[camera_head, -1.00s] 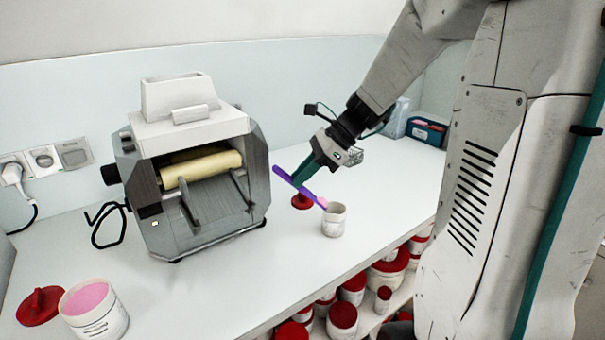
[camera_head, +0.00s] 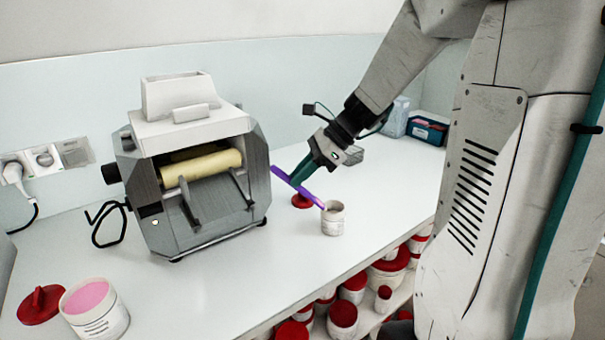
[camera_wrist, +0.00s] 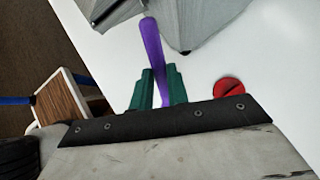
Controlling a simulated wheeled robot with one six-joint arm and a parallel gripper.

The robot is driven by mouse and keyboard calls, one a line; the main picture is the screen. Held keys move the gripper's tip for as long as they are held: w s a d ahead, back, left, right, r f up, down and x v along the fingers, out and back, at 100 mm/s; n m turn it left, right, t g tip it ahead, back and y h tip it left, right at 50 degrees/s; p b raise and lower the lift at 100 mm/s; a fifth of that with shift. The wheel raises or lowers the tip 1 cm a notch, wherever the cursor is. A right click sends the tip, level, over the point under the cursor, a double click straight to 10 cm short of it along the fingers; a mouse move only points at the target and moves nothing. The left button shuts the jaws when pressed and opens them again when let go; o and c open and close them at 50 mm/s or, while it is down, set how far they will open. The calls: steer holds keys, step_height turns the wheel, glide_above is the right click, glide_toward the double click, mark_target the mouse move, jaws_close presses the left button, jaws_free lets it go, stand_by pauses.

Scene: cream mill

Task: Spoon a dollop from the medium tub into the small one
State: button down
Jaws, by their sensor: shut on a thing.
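My gripper (camera_head: 302,173) is shut on a purple spoon or spatula (camera_head: 308,194), held tilted with its lower end at the mouth of the small tub (camera_head: 333,221). The spoon also shows between the green fingers in the wrist view (camera_wrist: 152,45). I cannot tell whether the tip is inside the tub or just above it. No pink shows on the visible part of the spoon. The small tub stands open and upright. The medium tub (camera_head: 98,318), open and holding pink cream, stands at the front left. The tub's inside is mostly hidden.
A grey roller mill (camera_head: 200,225) stands on the white counter (camera_head: 240,290) left of my gripper. Red lids lie behind the small tub (camera_head: 302,201) and beside the medium tub (camera_head: 40,306). Several red-lidded tubs sit on a shelf below. A blue box (camera_head: 428,130) stands at the back.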

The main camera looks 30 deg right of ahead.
stand_by(0.6)
steer(key=shift+r, duration=3)
